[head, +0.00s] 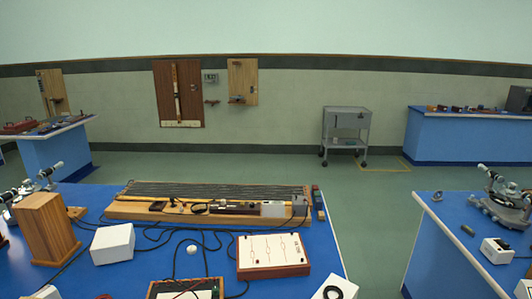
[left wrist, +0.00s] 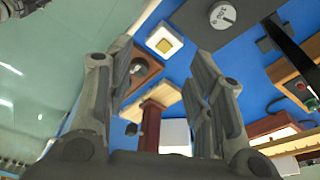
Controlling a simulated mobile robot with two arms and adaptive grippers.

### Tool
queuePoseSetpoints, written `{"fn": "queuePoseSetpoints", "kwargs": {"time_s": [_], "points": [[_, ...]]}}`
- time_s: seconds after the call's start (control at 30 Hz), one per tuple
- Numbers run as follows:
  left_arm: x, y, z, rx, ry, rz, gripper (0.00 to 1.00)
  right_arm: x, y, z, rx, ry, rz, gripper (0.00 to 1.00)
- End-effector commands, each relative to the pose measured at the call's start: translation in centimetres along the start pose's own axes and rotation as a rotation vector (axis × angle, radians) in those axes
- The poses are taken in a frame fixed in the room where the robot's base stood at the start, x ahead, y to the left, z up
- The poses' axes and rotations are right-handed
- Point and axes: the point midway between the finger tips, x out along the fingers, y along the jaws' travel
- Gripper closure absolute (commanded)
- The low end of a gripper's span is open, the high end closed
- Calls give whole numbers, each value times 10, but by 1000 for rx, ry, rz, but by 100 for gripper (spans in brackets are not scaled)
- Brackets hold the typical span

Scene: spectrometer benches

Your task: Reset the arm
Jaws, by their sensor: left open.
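My left gripper (left wrist: 160,62) shows in the left wrist view with its two dark fingers spread apart and nothing between them. Beyond the fingers lies a blue bench top (left wrist: 185,70) with small apparatus on it, seen tilted. I cannot tell from this view how far the fingers are from these things. Neither arm shows in the head view, and my right gripper is in no view.
In the head view a long wooden apparatus (head: 150,210), a white block (head: 112,243), a wooden box (head: 47,228) and a white-topped panel (head: 272,252) crowd the near blue bench. Floor is clear between it and the right bench (head: 440,250). A grey cart (head: 346,122) stands behind.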

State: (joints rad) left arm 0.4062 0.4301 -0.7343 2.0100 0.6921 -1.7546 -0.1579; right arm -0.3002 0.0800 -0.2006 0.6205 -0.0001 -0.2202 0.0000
Motion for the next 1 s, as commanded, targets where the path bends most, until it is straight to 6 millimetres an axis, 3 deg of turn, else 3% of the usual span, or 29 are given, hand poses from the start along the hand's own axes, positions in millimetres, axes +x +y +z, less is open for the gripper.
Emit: {"fn": "queuePoseSetpoints", "kwargs": {"time_s": [0.1, 0.37, 0.6, 0.97, 1.0], "points": [[7, 21, 2, -93, 72, 1, 51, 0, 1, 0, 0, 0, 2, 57], [11, 44, 32, -356, 167, -48, 51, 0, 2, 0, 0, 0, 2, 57], [9, 54, 91, -621, 165, -138, 51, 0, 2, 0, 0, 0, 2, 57], [-6, 69, 180, -883, 71, -285, 51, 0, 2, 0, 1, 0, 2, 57], [4, 67, 182, -885, 66, -286, 51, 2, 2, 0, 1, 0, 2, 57]]}}
